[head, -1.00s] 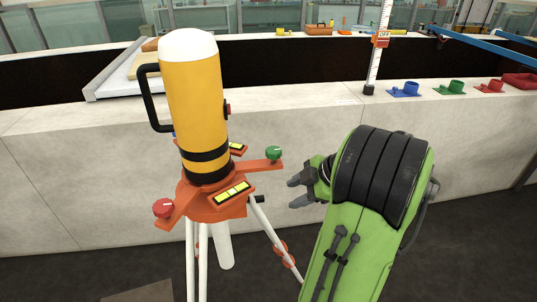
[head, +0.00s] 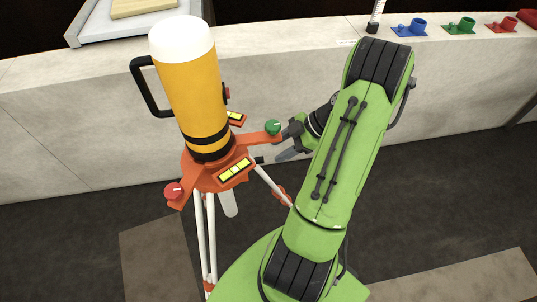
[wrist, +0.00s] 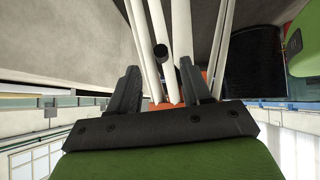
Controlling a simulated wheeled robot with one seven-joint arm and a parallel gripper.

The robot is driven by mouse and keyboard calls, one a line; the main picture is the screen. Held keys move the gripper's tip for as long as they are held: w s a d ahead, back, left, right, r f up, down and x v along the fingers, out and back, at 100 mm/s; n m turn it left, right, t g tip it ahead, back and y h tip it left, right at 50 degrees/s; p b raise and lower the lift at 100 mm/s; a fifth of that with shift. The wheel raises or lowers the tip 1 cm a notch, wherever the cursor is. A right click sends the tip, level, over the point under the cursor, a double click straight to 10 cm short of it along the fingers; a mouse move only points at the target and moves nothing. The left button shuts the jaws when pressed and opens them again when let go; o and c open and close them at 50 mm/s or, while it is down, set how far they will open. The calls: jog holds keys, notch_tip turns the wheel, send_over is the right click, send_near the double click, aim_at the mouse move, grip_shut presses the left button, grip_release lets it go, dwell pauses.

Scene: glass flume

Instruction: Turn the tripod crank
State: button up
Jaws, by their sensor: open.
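The tripod has an orange head (head: 205,178) and white legs (head: 203,235). It carries a yellow instrument (head: 193,90) with a white top and black handle. A short dark knob or crank end (head: 259,160) sticks out below the head on the right. In the wrist view a round black end (wrist: 160,51) shows among the white legs, beyond the fingertips. My gripper (head: 284,143) is open and empty, right of the tripod head, close to the green-knobbed arm. In the wrist view my gripper (wrist: 159,72) has its fingers apart, with orange between them. Contact cannot be told.
A green knob (head: 273,127) and a red knob (head: 173,191) stand on the head's arms. The pale flume wall (head: 80,125) stands behind. Blue (head: 410,27), green (head: 460,26) and red (head: 502,25) fittings sit on its ledge.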

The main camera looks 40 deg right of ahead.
aim_at(265, 158)
jog(key=x, duration=0.5)
jog(key=shift+a, duration=0.1)
jog(key=shift+c, duration=0.3)
grip_shut()
